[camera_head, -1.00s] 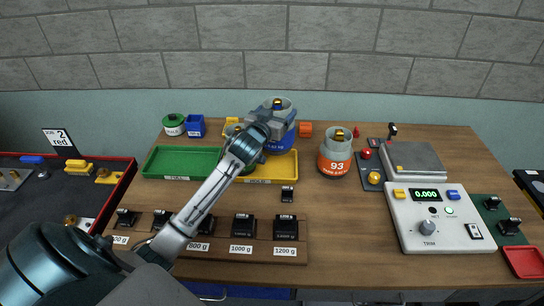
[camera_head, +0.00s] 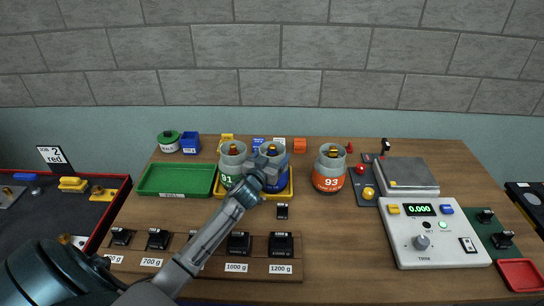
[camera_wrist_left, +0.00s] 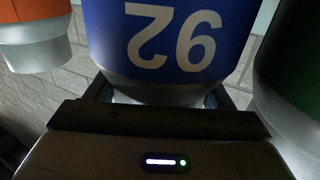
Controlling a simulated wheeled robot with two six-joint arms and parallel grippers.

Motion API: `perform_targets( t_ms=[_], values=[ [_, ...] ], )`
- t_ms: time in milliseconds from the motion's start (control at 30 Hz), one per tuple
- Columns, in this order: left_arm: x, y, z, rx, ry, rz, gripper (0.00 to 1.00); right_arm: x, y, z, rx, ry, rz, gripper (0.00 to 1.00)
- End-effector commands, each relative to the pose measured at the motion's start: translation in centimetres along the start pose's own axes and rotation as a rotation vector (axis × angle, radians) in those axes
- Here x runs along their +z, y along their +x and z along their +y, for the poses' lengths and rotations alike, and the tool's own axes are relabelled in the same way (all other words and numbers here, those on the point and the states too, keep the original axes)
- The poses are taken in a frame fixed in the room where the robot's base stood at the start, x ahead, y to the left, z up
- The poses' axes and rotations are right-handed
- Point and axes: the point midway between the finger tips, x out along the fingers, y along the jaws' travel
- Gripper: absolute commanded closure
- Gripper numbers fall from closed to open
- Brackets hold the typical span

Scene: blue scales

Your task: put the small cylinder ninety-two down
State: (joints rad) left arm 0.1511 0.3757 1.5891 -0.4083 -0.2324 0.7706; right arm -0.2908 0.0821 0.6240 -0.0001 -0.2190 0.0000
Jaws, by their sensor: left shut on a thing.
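The small blue cylinder 92 (camera_head: 273,150) has a grey top and is upright at the yellow tray (camera_head: 290,186). In the left wrist view the blue cylinder (camera_wrist_left: 172,42) fills the space between my fingers, its number upside down. My left gripper (camera_head: 263,172) is shut on it, and the gripper and forearm hide part of it in the head view. I cannot tell whether its base touches the tray. The green cylinder 91 (camera_head: 232,160) stands close on its left, also at the yellow tray. My right gripper is not in view.
The orange cylinder 93 (camera_head: 329,170) stands on the wood right of the yellow tray. A green tray (camera_head: 177,181) lies to the left. A row of black weights (camera_head: 239,243) is in front. The scale (camera_head: 435,238) reads 0.000 at the right.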

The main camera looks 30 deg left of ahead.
Motion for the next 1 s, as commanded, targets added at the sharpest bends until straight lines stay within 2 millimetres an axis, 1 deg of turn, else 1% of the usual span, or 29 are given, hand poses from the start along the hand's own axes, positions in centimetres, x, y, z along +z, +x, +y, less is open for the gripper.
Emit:
perform_targets(
  t_ms=[33,200,233,267,300,333,667,767,1000],
  values=[
    [-0.3,0.1,0.0,0.001,0.0,0.004,0.95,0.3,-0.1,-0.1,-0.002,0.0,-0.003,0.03],
    [-0.2,0.1,0.0,0.001,0.0,0.004,0.95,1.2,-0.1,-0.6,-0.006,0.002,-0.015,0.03],
    [0.0,0.0,0.0,0.0,0.0,0.0,0.21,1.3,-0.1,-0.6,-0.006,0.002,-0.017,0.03],
    [0.0,0.0,0.0,0.0,0.0,0.0,0.15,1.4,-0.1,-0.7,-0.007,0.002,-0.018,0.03],
    [0.0,0.0,0.0,0.0,0.0,0.0,0.07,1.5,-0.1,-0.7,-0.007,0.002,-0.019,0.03],
    [0.0,0.0,0.0,0.0,-0.001,0.0,0.03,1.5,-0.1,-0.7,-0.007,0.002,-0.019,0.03],
    [0.1,-0.2,0.0,0.0,0.0,0.0,0.03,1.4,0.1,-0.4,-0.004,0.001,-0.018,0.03],
    [0.2,-1.1,-0.1,-0.001,0.001,0.0,0.03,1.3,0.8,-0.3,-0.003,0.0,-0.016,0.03],
    [0.4,-4.7,0.0,0.0,0.002,0.0,0.03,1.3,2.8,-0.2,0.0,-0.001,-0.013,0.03]
  ],
)
